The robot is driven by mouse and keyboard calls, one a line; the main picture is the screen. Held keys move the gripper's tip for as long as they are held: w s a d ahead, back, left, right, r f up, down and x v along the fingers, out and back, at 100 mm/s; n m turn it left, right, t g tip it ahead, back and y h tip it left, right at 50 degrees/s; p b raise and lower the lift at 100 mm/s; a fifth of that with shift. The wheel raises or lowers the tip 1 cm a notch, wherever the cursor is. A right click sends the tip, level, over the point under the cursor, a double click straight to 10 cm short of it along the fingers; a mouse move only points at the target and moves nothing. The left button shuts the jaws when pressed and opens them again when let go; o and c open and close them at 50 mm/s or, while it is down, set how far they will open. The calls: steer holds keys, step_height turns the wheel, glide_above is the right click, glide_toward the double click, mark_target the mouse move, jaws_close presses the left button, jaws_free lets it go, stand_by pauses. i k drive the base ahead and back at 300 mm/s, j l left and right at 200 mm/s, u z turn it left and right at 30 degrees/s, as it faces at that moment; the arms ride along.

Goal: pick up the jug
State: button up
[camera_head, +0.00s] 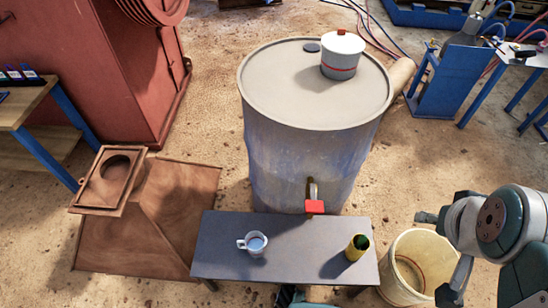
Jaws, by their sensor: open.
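A small white handled vessel (255,244), jug- or mug-like, stands upright on the grey bench (305,236), left of its middle. Its handle points left and its inside looks bluish. A white lidded pot (342,58) with a red band and a red knob stands on top of the large drum. I cannot tell for sure which one is the jug. My gripper (438,258) is at the lower right, open and apparently empty, over the pale bucket. It is apart from both vessels and to the right of the bench.
A yellow-green cup (356,247) stands at the bench's right end. The grey-blue drum (305,150) with a red-handled tap (314,206) rises behind the bench. A pale bucket (392,282) stands right of the bench. Brown hopper-like casing (150,210) lies left.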

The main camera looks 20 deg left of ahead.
mark_target(255, 242)
steer(key=k+u, duration=0.1)
steer(key=u, duration=0.8)
steer(key=i+u, duration=0.1)
steer(key=u, duration=0.6)
steer(key=k+j+z, duration=0.2)
steer(key=j, duration=0.2)
steer(key=j+z, duration=0.15)
steer(key=j, duration=0.3)
steer(key=k+j+z, duration=0.2)
steer(key=j, duration=0.2)
steer(key=j+z, duration=0.75)
steer(key=j, duration=0.25)
steer(key=j+z, duration=0.4)
steer(key=i+j+z, duration=0.2)
steer(key=j, duration=0.3)
steer(key=j+z, duration=0.25)
steer(key=j, duration=0.25)
